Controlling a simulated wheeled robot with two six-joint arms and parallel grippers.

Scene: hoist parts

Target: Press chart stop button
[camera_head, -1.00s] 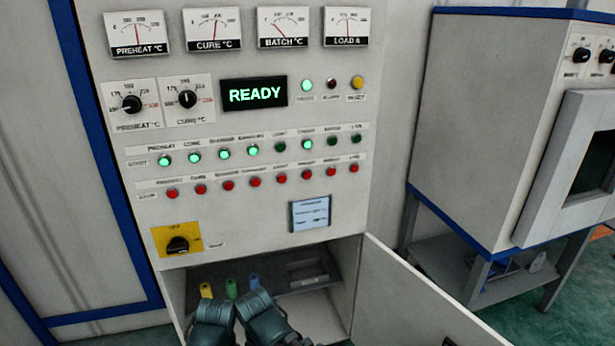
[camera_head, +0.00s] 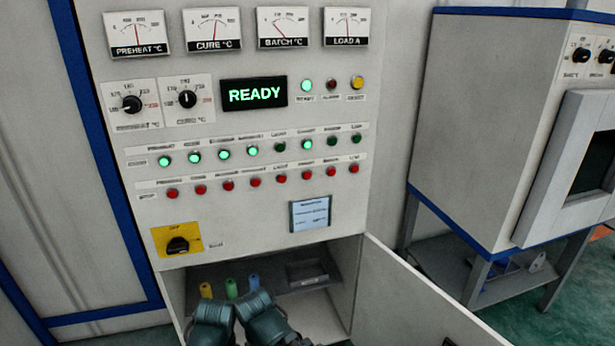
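The chart stop button (camera_head: 307,174) is a small red button, the sixth from the left in the lower red row of the grey control panel (camera_head: 345,215). Its small label is blurred, but the column matches a label above that looks like CHART. The green button (camera_head: 306,145) above it is lit. Two dark teal parts of my arms show at the bottom centre, in front of the open lower compartment and well below the buttons. No gripper fingers can be made out, and nothing touches the red button.
The display (camera_head: 254,93) reads READY. A yellow-plated rotary switch (camera_head: 177,242) and a small blue-white screen (camera_head: 310,213) sit below the buttons. An open compartment door (camera_head: 420,300) sticks out at lower right. A grey cabinet (camera_head: 490,120) stands further right.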

